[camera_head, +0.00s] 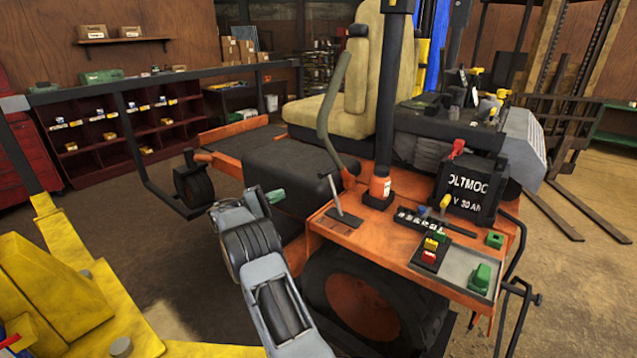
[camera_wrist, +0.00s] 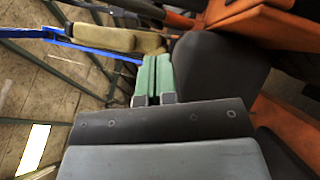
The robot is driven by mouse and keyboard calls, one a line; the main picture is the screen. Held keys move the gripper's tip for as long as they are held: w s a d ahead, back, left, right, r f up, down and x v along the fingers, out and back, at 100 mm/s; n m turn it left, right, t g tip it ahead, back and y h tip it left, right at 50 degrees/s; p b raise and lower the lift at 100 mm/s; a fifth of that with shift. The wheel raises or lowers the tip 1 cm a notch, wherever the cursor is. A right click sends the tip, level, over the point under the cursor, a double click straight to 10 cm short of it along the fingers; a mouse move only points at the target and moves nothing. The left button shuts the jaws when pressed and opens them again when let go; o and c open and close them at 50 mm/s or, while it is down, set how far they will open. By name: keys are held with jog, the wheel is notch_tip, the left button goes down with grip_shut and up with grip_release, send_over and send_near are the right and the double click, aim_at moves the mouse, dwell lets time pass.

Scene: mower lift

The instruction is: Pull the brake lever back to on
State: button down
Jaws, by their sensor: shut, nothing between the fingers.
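An orange ride-on mower with a tan seat (camera_head: 362,85) fills the middle of the head view. A thin upright lever (camera_head: 334,190) with a short cross handle rises from a dark slotted plate (camera_head: 344,217) on its orange side deck. A yellow-knobbed lever (camera_head: 444,203) stands in a marked slot further right. No label tells me which is the brake lever. My gripper (camera_head: 275,196) is left of the thin lever, apart from it, over the dark mower cover. Its green fingers are shut and empty, as the wrist view (camera_wrist: 158,75) also shows. Neither lever is clear in the wrist view.
A tall olive control bar (camera_head: 332,110) and a black post (camera_head: 391,100) rise behind the thin lever. Red and yellow buttons (camera_head: 430,251), a green block (camera_head: 481,277) and a black battery box (camera_head: 466,190) crowd the right of the deck. Yellow equipment (camera_head: 60,285) stands at lower left.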

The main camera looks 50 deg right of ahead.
aim_at(336, 198)
jog(key=s+a+p+x, duration=0.1)
jog(key=p+x, duration=0.4)
jog(key=x, duration=0.7)
jog(key=shift+s+d+r+p, duration=0.15)
jog(key=shift+s+r+p, duration=0.3)
jog(key=shift+s, duration=0.4)
jog(key=shift+s+b, duration=0.15)
jog(key=shift+b, duration=0.15)
